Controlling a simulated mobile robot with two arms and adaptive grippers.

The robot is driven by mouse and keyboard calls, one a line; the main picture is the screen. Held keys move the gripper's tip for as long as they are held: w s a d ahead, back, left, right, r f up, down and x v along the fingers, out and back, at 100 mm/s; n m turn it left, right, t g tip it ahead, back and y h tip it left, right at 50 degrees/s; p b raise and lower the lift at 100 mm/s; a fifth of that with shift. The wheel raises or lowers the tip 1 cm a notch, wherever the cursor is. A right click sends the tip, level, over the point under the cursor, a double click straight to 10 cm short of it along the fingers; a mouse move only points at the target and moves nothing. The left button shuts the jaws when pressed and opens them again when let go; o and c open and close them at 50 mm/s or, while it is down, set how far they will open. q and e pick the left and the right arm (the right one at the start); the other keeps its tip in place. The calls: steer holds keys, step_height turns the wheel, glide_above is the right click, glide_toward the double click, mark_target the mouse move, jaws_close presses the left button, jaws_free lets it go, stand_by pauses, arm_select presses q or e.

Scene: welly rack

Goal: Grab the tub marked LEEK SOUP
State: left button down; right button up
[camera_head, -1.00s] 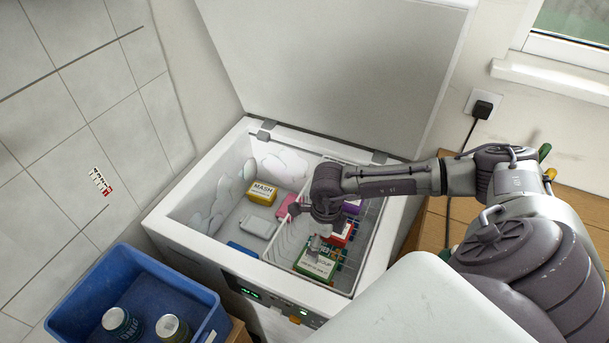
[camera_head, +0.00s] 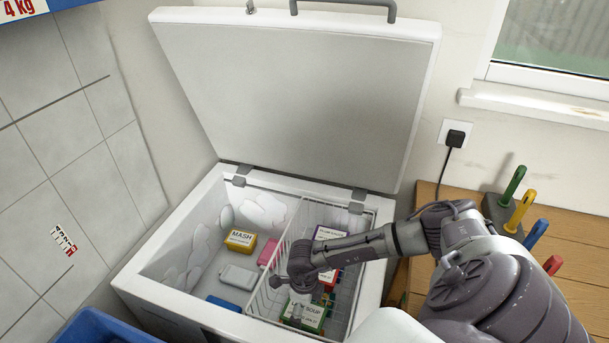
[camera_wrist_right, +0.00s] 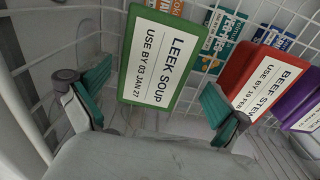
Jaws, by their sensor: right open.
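The green LEEK SOUP tub (camera_head: 312,317), with a white label, sits in the wire basket at the right side of the open chest freezer. In the right wrist view the tub (camera_wrist_right: 160,62) shows its label plainly, reading LEEK SOUP, USE BY 03 JAN 27. My right gripper (camera_head: 287,296) is over the basket, close to the tub and partly covering it in the head view. In the wrist view its green-padded fingers (camera_wrist_right: 153,95) are open, one on each side of the tub's near part. I cannot tell if they touch it. My left gripper is not in view.
A red BEEF STEW tub (camera_wrist_right: 255,80) and a purple tub (camera_wrist_right: 300,112) stand right of the leek soup. The freezer's left part holds a yellow MASH tub (camera_head: 240,240). The wire basket (camera_head: 270,262) and freezer rim (camera_head: 170,302) surround the gripper.

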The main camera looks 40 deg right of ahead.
mark_target(305, 312)
steer(key=f, duration=0.3)
steer(key=shift+s+a+f+p, duration=0.2)
steer(key=shift+s+f+p, duration=0.1)
steer(key=shift+f+p, duration=0.1)
steer(key=shift+f, duration=0.5)
steer(key=c, duration=1.5)
steer(key=shift+r, duration=0.1)
